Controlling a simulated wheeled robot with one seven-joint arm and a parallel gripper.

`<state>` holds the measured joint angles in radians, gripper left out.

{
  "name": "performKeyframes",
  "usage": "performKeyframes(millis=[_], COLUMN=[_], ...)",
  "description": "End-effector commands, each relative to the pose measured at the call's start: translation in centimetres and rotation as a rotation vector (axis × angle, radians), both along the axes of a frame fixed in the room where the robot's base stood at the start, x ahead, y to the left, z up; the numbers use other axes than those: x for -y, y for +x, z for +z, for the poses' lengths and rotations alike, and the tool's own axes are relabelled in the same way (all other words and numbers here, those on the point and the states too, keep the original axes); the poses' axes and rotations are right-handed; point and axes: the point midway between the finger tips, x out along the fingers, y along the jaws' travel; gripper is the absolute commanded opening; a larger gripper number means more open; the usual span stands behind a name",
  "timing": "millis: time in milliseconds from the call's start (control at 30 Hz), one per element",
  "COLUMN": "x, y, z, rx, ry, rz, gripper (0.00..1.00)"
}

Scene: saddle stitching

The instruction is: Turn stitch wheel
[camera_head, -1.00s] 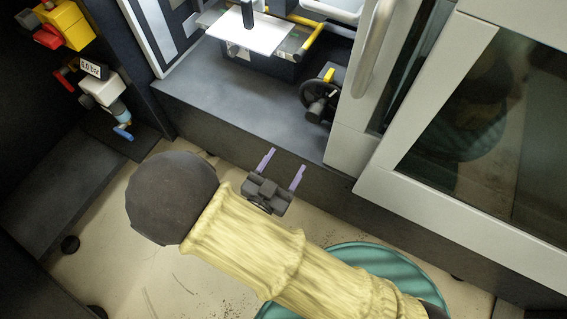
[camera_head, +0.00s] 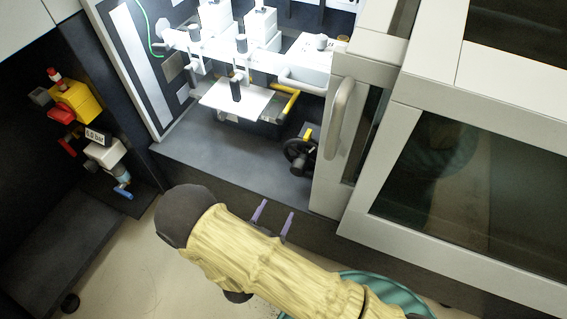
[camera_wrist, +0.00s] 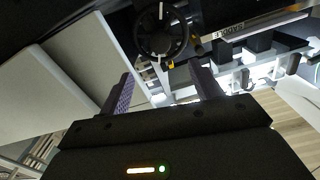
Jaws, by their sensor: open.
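The stitch wheel, a small black handwheel (camera_head: 299,156) with a yellow part above it, sits inside the machine bay, just left of the grey door edge. In the wrist view the wheel (camera_wrist: 161,34) is ahead of my fingers, near the top middle, with spokes and a pale mark on its face. My gripper (camera_head: 272,219) is open and empty, its two purple fingers pointing toward the bay from below the wheel. In the wrist view my gripper (camera_wrist: 160,90) shows both fingers wide apart, not touching the wheel. My arm hides the gripper's body in the head view.
A grey door with a handle (camera_head: 341,118) stands just right of the wheel. A white plate (camera_head: 236,99) and yellow bar are inside the bay at left. The dark bay floor (camera_head: 215,150) is clear. Air valves (camera_head: 75,105) hang at far left.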

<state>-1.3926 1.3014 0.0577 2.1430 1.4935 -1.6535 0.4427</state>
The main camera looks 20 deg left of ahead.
Motion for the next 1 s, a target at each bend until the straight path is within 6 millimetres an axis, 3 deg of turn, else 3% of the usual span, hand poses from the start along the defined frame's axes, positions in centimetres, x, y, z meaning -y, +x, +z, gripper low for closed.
performKeyframes(millis=[567,1000], x=[0.5,1.0], y=[1.1,7.8], z=[-0.2,-0.2], rx=[-0.001,0.0], ry=[0.002,0.003], rz=[-0.015,-0.014], gripper=[0.64,0.64])
